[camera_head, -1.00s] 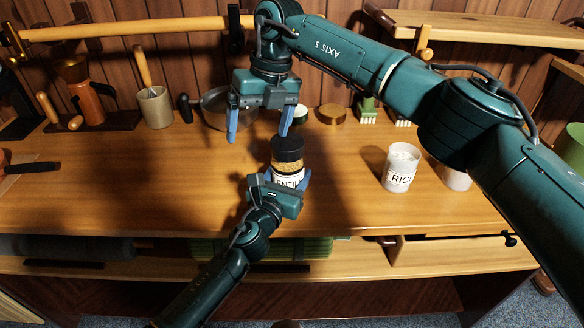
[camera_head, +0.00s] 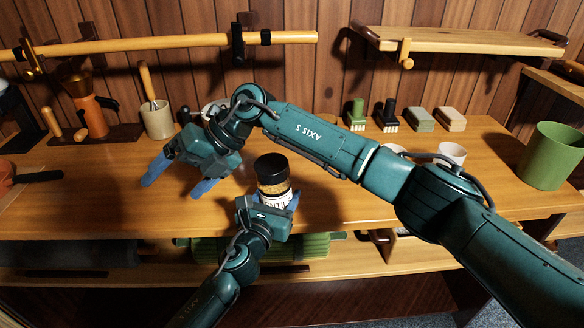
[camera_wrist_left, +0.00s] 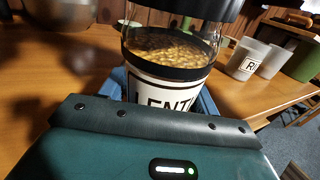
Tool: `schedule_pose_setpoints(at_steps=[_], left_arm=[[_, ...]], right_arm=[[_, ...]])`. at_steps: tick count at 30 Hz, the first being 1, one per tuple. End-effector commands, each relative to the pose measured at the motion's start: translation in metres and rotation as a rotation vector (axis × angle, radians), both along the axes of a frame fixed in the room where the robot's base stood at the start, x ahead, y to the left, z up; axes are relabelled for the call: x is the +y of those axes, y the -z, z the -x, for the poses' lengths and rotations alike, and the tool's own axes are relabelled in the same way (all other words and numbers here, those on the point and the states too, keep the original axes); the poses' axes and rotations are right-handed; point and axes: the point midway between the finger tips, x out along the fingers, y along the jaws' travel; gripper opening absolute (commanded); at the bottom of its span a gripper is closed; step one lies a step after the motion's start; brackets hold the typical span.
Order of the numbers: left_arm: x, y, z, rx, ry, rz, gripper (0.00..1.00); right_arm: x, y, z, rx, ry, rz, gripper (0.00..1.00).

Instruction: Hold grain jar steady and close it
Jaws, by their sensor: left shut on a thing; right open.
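The grain jar (camera_head: 273,187) is clear glass with tan grain and a white label that seems to read LENTILS. Its black lid (camera_head: 270,165) sits on top; whether it is fully tight I cannot tell. My left gripper (camera_head: 268,202) is shut around the jar's lower body and holds it upright near the table's front edge. In the left wrist view the jar (camera_wrist_left: 170,50) stands between the blue fingers, with the lid (camera_wrist_left: 195,8) cut off by the top edge. My right gripper (camera_head: 174,186) is open and empty, left of the jar and apart from it.
A white jar marked R (camera_wrist_left: 243,60) stands to the right, mostly hidden by my right arm in the head view. A green bin (camera_head: 552,155) stands far right. Table left of the jar is mostly clear.

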Motion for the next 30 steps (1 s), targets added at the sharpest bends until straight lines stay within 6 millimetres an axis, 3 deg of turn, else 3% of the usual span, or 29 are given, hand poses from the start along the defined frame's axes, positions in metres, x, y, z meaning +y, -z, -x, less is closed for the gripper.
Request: schedule_pose_setpoints(at_steps=[16,17,26,30], left_arm=[[0.0018,0.0029,0.0000,0.006,-0.004,-0.001,0.00],[0.0019,0.0029,-0.0001,0.006,-0.004,-0.001,0.62],[0.0017,0.0018,-0.0002,0.004,-0.004,-0.001,0.87],[0.0015,0.0014,-0.0002,0.003,-0.003,0.000,0.87]], right_arm=[[0.0115,-0.0046,0.0068,0.025,0.014,-0.093,0.89],[0.0114,-0.0045,0.0068,0.025,0.014,-0.093,0.89],[0.0113,-0.0045,0.0067,0.025,0.014,-0.092,0.89],[0.0113,-0.0047,0.0067,0.025,0.014,-0.092,0.89]])
